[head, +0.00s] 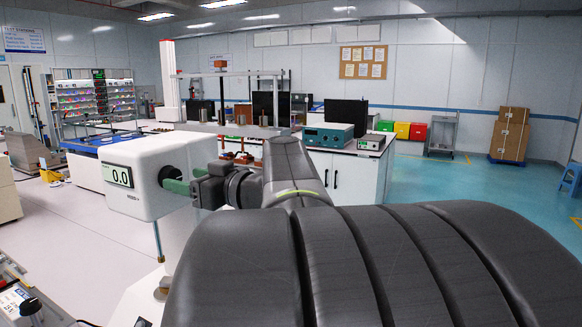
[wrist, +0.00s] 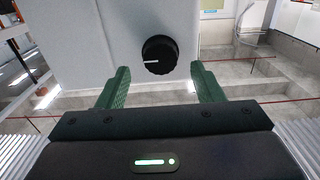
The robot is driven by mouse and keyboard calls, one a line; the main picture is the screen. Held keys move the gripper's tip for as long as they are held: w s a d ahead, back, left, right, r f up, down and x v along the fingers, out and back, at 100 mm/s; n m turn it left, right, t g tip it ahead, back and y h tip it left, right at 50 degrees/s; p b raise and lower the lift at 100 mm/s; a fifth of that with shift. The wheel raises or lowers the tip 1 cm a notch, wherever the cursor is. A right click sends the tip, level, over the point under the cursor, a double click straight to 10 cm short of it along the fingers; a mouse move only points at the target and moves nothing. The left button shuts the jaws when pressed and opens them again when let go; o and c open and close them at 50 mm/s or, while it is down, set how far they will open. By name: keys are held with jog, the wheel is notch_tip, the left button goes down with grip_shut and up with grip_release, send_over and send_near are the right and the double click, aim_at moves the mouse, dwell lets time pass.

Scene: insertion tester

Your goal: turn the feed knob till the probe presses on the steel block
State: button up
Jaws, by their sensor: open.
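The feed knob (wrist: 159,55) is black and round, with a white pointer line aimed left. It sits on the white tester head (head: 135,205), whose display (head: 118,176) reads 0.0. My gripper (wrist: 159,70) is open, with one green finger on each side of the knob and a gap on both sides. In the head view, the gripper (head: 177,187) is at the head's right side and partly hides the knob. The thin probe (head: 157,240) hangs below the head.
My own arm covers the lower right and middle of the head view. A bench with a teal instrument (head: 328,136) stands behind it. Another small device (head: 18,302) is at the lower left. Open floor (head: 440,185) lies to the right.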

aim_at(175, 177)
jog(key=shift+p+x, duration=0.35)
jog(key=shift+x, duration=1.4)
jog(key=c, duration=1)
